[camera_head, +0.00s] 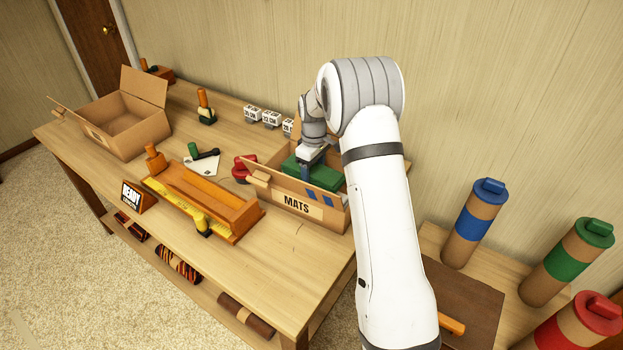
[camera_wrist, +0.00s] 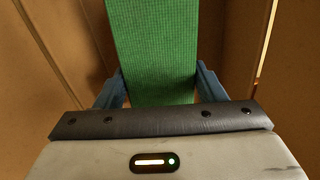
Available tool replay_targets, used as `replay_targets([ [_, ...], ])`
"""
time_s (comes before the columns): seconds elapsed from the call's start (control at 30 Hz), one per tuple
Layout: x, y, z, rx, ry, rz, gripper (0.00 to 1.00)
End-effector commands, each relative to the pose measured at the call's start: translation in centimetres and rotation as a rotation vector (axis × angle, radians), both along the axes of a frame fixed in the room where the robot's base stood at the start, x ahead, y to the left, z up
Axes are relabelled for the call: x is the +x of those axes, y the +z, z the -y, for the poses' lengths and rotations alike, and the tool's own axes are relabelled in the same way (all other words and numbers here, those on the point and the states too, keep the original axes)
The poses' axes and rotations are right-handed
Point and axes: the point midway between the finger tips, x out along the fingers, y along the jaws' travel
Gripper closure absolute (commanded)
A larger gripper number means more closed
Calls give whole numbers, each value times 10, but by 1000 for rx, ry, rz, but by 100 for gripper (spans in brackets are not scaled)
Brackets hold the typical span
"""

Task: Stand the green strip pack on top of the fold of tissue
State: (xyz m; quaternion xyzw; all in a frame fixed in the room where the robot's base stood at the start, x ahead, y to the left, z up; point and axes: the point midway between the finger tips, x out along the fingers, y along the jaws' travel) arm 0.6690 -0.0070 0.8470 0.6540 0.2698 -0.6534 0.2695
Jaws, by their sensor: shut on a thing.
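The green strip pack (camera_head: 324,177) is in the cardboard box marked MATS (camera_head: 265,190), at the right end of the bench. My gripper (camera_head: 306,171) reaches down into that box and is shut on the pack. In the wrist view the green pack (camera_wrist: 152,45), with a woven texture, stands between my two blue fingers, with brown box walls on both sides. Its lower end is hidden. A flat white piece (camera_head: 201,168) lies on the bench left of the box; it may be the fold of tissue, but I cannot tell for sure.
A dark green-handled tool (camera_head: 203,154) lies by the white piece, with a red object (camera_head: 243,169) nearer the box. An orange and yellow fixture (camera_head: 205,200) stands in front. An open empty carton (camera_head: 118,120) is at left. Capped tubes (camera_head: 473,225) stand at right.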

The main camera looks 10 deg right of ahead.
Motion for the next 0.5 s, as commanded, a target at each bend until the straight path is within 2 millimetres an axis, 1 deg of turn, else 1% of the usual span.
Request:
replay_targets([
  [0.2,-1,-30,0,0,0,-3,63],
  [0.23,0,-32,0,0,0,-1,63],
  [0.5,0,-34,0,0,1,0,63],
])
